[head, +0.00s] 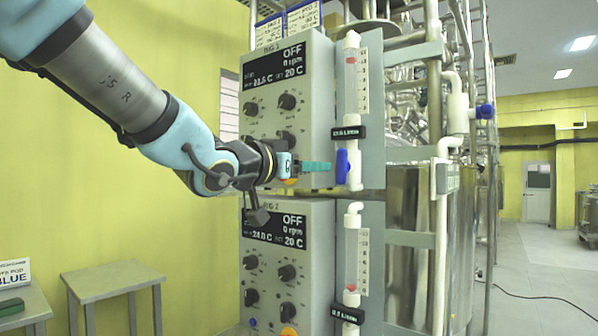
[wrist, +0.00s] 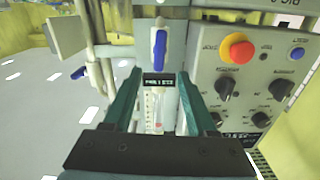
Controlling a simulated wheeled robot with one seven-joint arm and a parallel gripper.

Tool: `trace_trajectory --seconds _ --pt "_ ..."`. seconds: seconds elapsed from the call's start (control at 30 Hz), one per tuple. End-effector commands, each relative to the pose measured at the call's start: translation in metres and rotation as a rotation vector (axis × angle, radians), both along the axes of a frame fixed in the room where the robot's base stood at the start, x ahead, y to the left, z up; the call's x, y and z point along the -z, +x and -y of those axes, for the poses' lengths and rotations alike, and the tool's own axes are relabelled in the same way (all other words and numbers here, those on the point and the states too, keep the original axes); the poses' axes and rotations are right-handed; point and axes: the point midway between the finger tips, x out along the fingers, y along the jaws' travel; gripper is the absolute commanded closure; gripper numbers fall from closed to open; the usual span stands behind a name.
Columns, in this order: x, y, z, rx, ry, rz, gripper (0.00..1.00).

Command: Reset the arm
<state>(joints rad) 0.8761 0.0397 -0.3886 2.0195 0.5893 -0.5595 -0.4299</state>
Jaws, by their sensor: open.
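My gripper (head: 315,167) is at the end of my arm, in front of the upper control box (head: 300,60). Its teal fingers point right towards the blue valve handle (head: 342,166) on the upper flowmeter (head: 352,85); I cannot tell from the head view whether they touch it. In the wrist view the two teal fingers of my gripper (wrist: 160,82) are apart with nothing held between them. The blue handle (wrist: 160,47) stands upright beyond the fingertips, with the flowmeter's small display (wrist: 159,80) seen between the fingers.
The upper box has knobs, and in the wrist view a red button (wrist: 242,51). A lower control box (head: 287,265) and lower flowmeter (head: 351,265) sit below. Pipes and a steel vessel (head: 405,230) stand right. A small grey table (head: 112,278) stands lower left.

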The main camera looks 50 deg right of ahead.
Motion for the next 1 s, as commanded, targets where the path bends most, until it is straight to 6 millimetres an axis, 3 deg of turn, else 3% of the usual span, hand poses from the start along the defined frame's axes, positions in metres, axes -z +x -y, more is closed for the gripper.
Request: trace_trajectory --seconds 0.37,0.47,0.57,0.67,0.8,0.87,1.0 --pt "0.003 0.007 -0.002 -0.016 0.010 -0.002 0.43" --pt "0.017 0.034 -0.010 -0.078 0.050 -0.011 0.43" --pt "0.043 0.082 -0.031 -0.191 0.125 -0.032 0.43" --pt "0.076 0.137 -0.064 -0.330 0.224 -0.064 0.43" --pt "0.125 0.203 -0.127 -0.520 0.368 -0.130 0.43" --pt "0.146 0.227 -0.158 -0.599 0.432 -0.167 0.43" --pt "0.194 0.266 -0.240 -0.773 0.583 -0.272 0.43"
